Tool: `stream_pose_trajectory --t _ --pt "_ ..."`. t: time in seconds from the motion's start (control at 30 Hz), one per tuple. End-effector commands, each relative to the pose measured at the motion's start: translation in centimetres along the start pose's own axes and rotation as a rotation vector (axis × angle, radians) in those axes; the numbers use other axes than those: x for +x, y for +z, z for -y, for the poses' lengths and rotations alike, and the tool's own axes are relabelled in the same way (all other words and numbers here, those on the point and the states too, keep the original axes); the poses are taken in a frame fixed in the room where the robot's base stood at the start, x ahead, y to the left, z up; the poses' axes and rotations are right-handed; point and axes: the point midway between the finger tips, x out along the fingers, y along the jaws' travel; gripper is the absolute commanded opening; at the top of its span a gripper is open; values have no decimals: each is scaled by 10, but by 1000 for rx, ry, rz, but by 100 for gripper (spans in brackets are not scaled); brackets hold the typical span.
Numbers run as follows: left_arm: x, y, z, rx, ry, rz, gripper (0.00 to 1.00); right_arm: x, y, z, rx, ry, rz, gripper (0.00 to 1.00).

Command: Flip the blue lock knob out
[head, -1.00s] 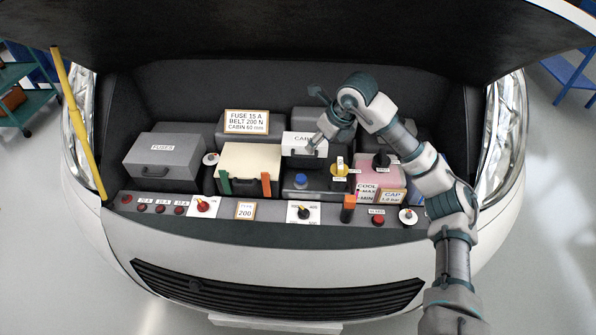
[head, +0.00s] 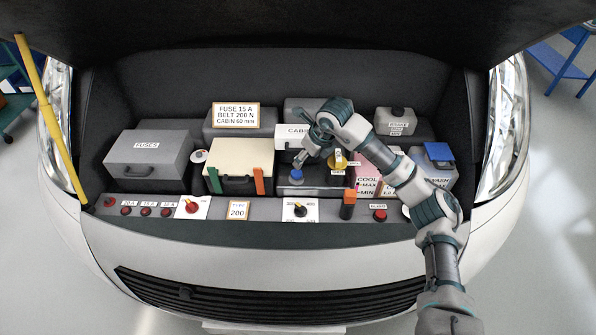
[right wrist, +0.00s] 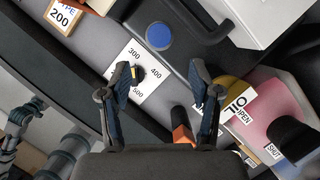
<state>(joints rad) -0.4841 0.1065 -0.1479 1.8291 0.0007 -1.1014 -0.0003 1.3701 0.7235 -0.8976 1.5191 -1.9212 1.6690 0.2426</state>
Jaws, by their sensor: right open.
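The blue lock knob (head: 296,174) is a small round cap on a dark box (head: 318,177) in the middle of the engine bay. In the right wrist view it is a blue disc (right wrist: 159,36) beyond the fingertips. My right gripper (head: 301,157) is just behind and above the knob in the head view. In the right wrist view its two fingers (right wrist: 160,76) are spread with nothing between them. The knob lies ahead of the gap, apart from both fingers.
A dial plate (right wrist: 139,73) marked 300, 400 and 500 lies below the fingers. The white CABIN box (head: 289,137) stands behind the knob. A yellow knob (head: 339,160) and an orange-topped post (head: 348,203) are to the right. The cream-lidded box (head: 240,157) is to the left.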

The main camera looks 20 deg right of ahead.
Motion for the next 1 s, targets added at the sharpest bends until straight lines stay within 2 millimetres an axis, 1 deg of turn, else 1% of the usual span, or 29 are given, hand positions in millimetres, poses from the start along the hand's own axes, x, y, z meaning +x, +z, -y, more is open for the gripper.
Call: stream_pose_trajectory --t 0.03,0.2,0.3,0.4,0.5,0.6,0.83,0.87,0.9,0.97,1.0 --pt "-1 -1 0 0 0 -1 41 15 -2 0 1 3 -4 63" --pt "-9 -5 0 -1 -1 -3 41 53 -1 0 2 3 -1 63" --pt "-12 -8 0 -1 0 -6 41 71 -1 0 1 2 -1 63" --pt "-16 -9 0 -2 0 -5 41 84 -1 0 2 1 -1 63" --pt "-18 -12 0 -2 0 -10 41 92 -1 0 1 1 0 63" --pt "-22 -14 0 -2 0 -14 41 96 -1 0 0 1 1 63" --pt "-22 -11 0 -3 0 -10 41 96 0 0 0 1 1 63" --pt "-22 -10 0 -3 0 -8 41 96 0 0 0 0 1 61" --pt "-22 -10 0 -3 0 -6 41 96 0 0 0 1 1 51" --pt "-21 -8 0 -3 0 -4 41 96 0 0 0 1 1 36" --pt "-21 -8 0 -3 0 -3 41 96 0 0 0 0 1 26"
